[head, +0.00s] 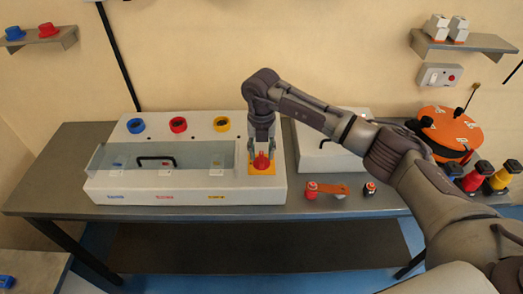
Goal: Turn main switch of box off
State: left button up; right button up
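The white box (190,195) stands on the grey table, with blue, red and yellow rings along its back and a clear lid with a black handle at its front. The main switch (261,162) is a red knob on a yellow plate at the box's right end. My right gripper (262,148) points down at the knob, with one finger on each side of its upper part. I cannot tell whether the fingers press on it. The knob's top is partly hidden by the gripper. My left gripper is not in view.
A second white box (325,158) stands right of the switch, partly behind my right arm. An orange and red tool (326,189) and a small dark-and-red part (369,188) lie in front of it. An orange round device (449,130) stands at the far right. The table's left end is clear.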

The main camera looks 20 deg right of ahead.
jog(key=shift+f, duration=0.7)
grip_shut()
